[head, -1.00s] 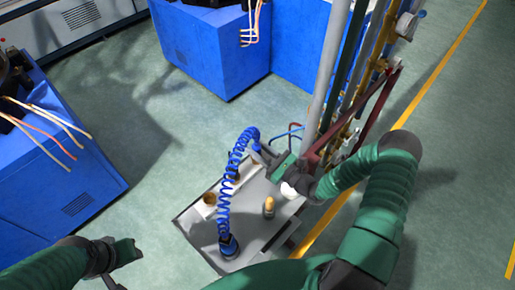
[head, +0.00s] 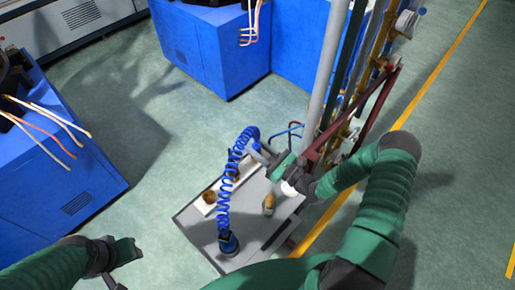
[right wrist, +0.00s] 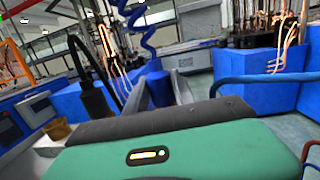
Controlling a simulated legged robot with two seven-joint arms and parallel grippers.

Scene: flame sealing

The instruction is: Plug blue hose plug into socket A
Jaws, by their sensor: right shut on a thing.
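The blue coiled hose (head: 224,186) rises from a dark blue base fitting (head: 229,243) on the grey cart top to my right gripper (head: 262,153). My right gripper is shut on the blue hose plug (head: 256,146) and holds it above the cart's far edge. In the right wrist view the plug (right wrist: 158,88) sits between the two grey fingers, with the hose (right wrist: 139,30) curling up from it. Brass round fittings (head: 209,197) stand on the cart; no socket label is readable.
The grey cart (head: 192,222) also carries a small brass-topped piece (head: 268,204). Upright pipes and a red frame (head: 352,122) stand close right of my right gripper. Blue cabinets (head: 215,55) stand at the back and left. Open green floor lies between.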

